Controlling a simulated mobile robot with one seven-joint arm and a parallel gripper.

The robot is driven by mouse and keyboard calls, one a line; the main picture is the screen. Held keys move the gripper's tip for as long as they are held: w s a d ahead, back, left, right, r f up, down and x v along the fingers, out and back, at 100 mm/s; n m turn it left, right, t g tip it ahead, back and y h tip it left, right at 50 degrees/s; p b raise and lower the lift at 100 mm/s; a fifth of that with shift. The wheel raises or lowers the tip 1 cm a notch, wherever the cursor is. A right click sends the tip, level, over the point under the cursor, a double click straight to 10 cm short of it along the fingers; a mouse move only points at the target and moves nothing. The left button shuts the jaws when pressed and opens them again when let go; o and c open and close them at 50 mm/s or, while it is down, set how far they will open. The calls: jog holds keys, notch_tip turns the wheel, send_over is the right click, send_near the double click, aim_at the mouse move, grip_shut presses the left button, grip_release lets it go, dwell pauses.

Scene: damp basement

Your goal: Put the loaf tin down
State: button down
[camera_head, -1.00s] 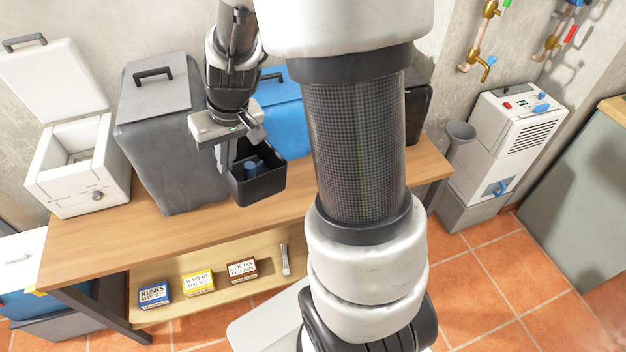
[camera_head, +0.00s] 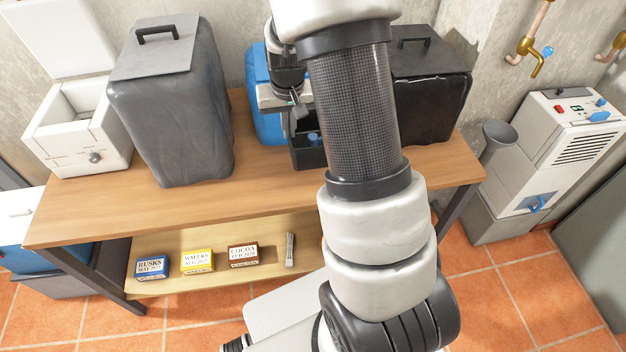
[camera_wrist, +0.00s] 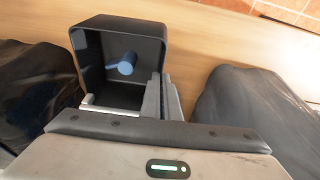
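The loaf tin (camera_head: 310,158) is a dark, open-topped box, partly hidden by my arm in the head view. In the wrist view the loaf tin (camera_wrist: 92,50) shows its open inside, with a small blue cylinder (camera_wrist: 127,63) in it.
A grey lidded bin (camera_head: 170,110) stands left of the tin, a blue container (camera_head: 262,110) behind it, and a black bin (camera_head: 435,95) to the right. A white open box (camera_head: 85,130) is at the table's left. The table's front strip is bare. Small boxes lie on the lower shelf.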

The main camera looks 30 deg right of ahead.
jog(key=x, duration=0.3)
jog(key=s+x, duration=0.1)
jog(key=x, duration=0.2)
jog(key=s+b+x, duration=0.1)
jog(key=x, duration=0.3)
jog(key=shift+a+f, duration=0.1)
jog(key=shift+f, duration=0.2)
jog(key=shift+f, duration=0.3)
jog(key=c, duration=2)
grip_release()
jog(key=shift+s+r, duration=0.1)
jog(key=shift+r, duration=0.1)
